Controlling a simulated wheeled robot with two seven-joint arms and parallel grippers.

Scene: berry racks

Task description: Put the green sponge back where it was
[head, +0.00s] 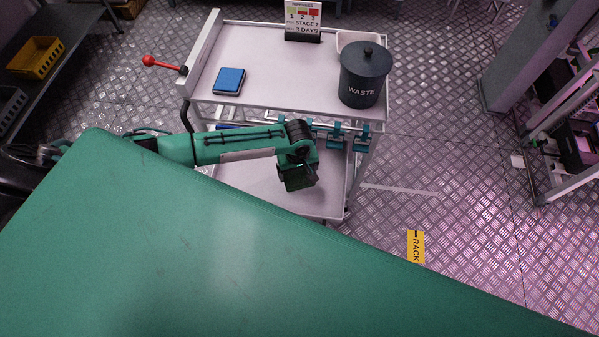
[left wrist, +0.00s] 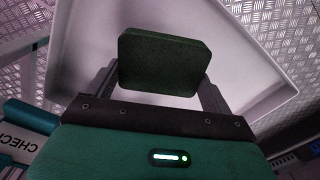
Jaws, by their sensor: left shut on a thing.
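The green sponge (left wrist: 164,63) is a dark green block with rounded corners. It sits between the two fingers of my left gripper (left wrist: 158,82) in the left wrist view. The gripper is shut on it. In the head view my left gripper (head: 298,180) hangs over the cart's lower shelf (head: 250,190), at the front of the cart; the sponge is hard to make out there. In the left wrist view a pale tray-like surface with a raised rim (left wrist: 235,45) lies below the sponge, apart from it. My right gripper does not show.
The cart's top (head: 290,65) carries a blue pad (head: 229,81), a dark WASTE bin (head: 363,78), a white tray (head: 352,40) and a stage sign (head: 303,18). A red-knobbed lever (head: 149,61) sticks out left. Teal clips (head: 337,133) hang along the front edge. Metal floor lies right.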

